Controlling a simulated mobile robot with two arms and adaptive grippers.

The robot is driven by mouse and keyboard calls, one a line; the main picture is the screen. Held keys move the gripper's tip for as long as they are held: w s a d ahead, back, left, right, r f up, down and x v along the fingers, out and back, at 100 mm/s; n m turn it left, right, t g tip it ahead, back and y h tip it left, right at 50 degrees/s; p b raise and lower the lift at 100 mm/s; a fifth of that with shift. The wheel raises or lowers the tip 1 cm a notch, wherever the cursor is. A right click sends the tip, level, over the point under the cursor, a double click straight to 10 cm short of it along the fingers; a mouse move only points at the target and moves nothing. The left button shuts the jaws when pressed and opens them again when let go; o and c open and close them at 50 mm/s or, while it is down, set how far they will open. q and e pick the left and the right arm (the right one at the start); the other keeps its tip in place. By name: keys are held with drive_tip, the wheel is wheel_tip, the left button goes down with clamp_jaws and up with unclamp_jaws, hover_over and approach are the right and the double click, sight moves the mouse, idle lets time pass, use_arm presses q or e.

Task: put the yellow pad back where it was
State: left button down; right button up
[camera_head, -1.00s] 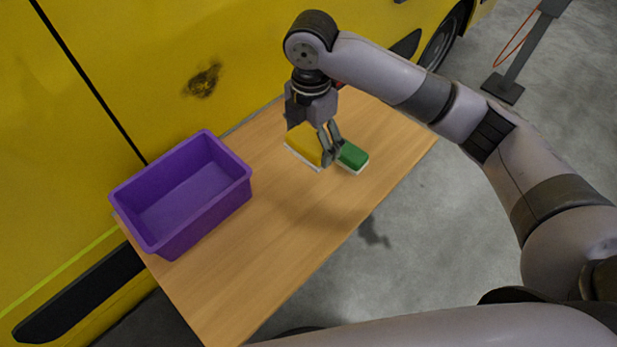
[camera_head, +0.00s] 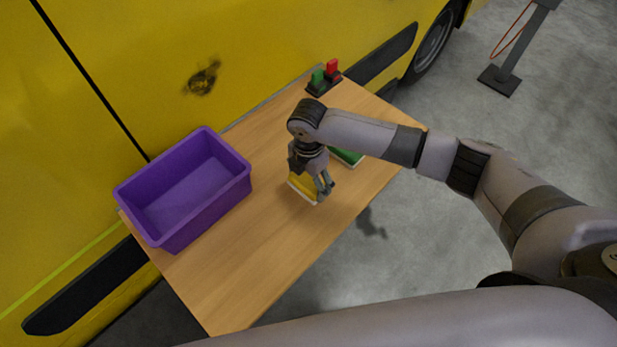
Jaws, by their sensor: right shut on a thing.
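The yellow pad (camera_head: 302,189) has a pale underside and is at my right gripper (camera_head: 322,190), low over or on the wooden table (camera_head: 235,270). I cannot tell whether it touches the table. My right gripper points down and is shut on the pad, hiding part of it. A green pad (camera_head: 347,157) lies on the table just beyond, partly hidden by my right arm. My left gripper does not show.
An empty purple bin (camera_head: 208,205) stands at the table's left end. A dark holder with a green and a red item (camera_head: 333,68) stands at the far end. A yellow vehicle (camera_head: 130,50) borders the table. The near table middle is clear.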

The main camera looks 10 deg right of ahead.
sight(308, 179)
drive_tip(key=o, duration=1)
drive_tip(key=shift+s, duration=0.1)
drive_tip(key=shift+o, duration=1.6)
drive_tip(key=shift+r, duration=0.1)
wheel_tip(308, 179, up, 12)
drive_tip(key=b, duration=0.2)
